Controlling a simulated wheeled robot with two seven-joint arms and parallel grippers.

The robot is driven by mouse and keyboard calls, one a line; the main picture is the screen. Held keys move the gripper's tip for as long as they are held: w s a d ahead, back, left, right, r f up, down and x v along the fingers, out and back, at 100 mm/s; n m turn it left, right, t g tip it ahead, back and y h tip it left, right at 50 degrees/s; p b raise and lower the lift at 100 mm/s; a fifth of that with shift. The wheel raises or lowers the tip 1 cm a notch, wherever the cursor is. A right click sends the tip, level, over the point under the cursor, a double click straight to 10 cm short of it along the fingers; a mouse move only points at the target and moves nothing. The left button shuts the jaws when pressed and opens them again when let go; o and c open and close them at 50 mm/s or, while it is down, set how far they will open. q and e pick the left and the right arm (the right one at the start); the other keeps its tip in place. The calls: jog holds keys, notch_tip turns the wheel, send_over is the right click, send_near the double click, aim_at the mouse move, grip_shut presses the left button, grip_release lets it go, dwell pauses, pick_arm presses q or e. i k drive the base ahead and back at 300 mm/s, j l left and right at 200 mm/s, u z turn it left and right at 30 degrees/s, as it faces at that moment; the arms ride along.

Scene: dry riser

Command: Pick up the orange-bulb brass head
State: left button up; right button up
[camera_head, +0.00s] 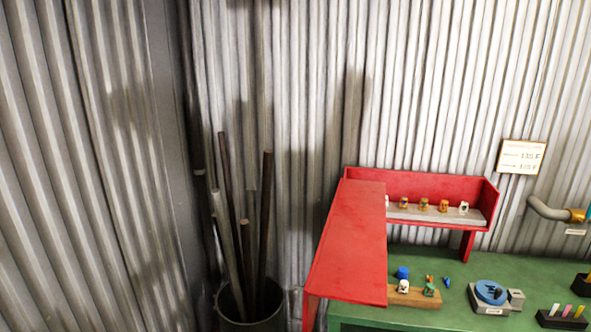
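A row of small heads stands on the pale shelf strip inside the red cabinet (420,184). Three of them look brass or orange: a left one (405,203), a middle one (423,204) and a right one (443,205). They are too small to tell which has an orange bulb. A whitish head (463,208) stands at the right end, and another is partly hidden at the left by the red door panel (345,240). Neither of my grippers is in view.
The cabinet stands over a green bench (455,262). A wooden block (415,297) with small white, green and blue pieces, a blue round device (491,291) and a dark tray (562,318) are on it. A bin of pipes (252,325) stands left. A sign (521,157) hangs right.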

aim_at(442, 211)
jog(key=z, duration=1.35)
jog(key=i+l+u, duration=0.3)
jog(key=u, duration=0.15)
jog(key=i+l+u, duration=0.15)
jog(key=l+u, duration=0.35)
